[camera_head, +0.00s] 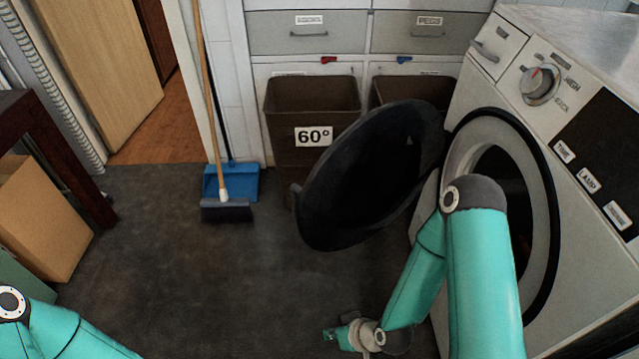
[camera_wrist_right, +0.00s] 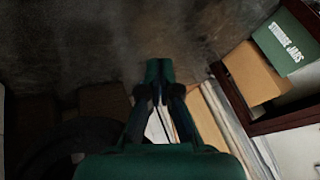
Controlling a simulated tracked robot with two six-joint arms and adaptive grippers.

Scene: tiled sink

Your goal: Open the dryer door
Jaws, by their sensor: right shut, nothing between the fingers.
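The white dryer (camera_head: 470,120) stands at the right of the head view. Its round black door (camera_head: 370,175) stands wide open, swung out to the left of the dark round opening (camera_head: 505,185). My right gripper (camera_head: 328,335) is low in the head view, below and apart from the door. In the right wrist view my right gripper (camera_wrist_right: 158,70) has its fingers together with nothing between them. A dark curved shape lies at the lower left of that view; I cannot tell if it is the door. My left arm shows at the lower left of the head view, with its gripper out of frame.
Brown bins, one marked 60° (camera_head: 313,115), stand under drawers (camera_head: 308,33) behind the door. A broom (camera_head: 226,210) and blue dustpan (camera_head: 243,182) stand by the wall. A cardboard box (camera_head: 45,215) is at the left. The dark floor (camera_head: 160,260) in the middle is clear.

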